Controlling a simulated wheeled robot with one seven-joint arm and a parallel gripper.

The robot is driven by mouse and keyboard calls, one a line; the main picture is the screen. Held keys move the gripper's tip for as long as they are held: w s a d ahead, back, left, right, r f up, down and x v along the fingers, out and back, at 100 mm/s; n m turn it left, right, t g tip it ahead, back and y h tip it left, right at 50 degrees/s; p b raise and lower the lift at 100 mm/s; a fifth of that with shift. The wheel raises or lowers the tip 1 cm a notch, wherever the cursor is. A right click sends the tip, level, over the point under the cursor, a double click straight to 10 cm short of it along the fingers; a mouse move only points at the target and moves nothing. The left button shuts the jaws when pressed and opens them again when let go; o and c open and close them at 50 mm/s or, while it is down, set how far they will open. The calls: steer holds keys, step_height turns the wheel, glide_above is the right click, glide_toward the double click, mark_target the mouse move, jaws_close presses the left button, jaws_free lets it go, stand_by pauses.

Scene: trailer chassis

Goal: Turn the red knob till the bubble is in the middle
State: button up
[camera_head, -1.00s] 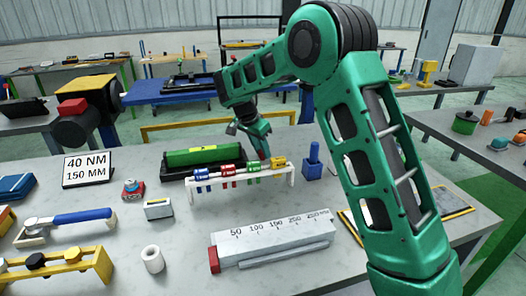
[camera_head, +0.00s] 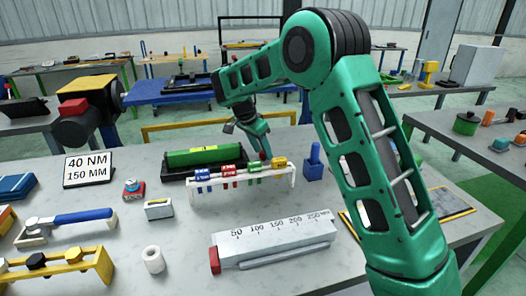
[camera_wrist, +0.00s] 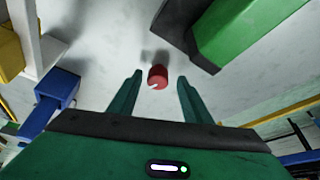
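The red knob (camera_wrist: 158,77) is a small round cap with a pale mark on its face. It shows in the wrist view between and just beyond my gripper's fingertips, with a gap on both sides. In the head view the knob (camera_head: 263,156) is a tiny red spot below my fingers. My gripper (camera_head: 258,148) is open, pointing down behind the right end of the white rack. The green level (camera_head: 205,158) lies in a black tray left of my gripper, with a yellow-green vial (camera_head: 203,149) on top. The bubble is too small to make out.
A white rack (camera_head: 240,182) with coloured clips stands in front of the level. A blue holder (camera_head: 313,168) stands to the right of my gripper. A large white scale block (camera_head: 272,240) lies nearer the front.

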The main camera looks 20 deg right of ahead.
steer(key=v, duration=1)
steer(key=shift+r, duration=0.35)
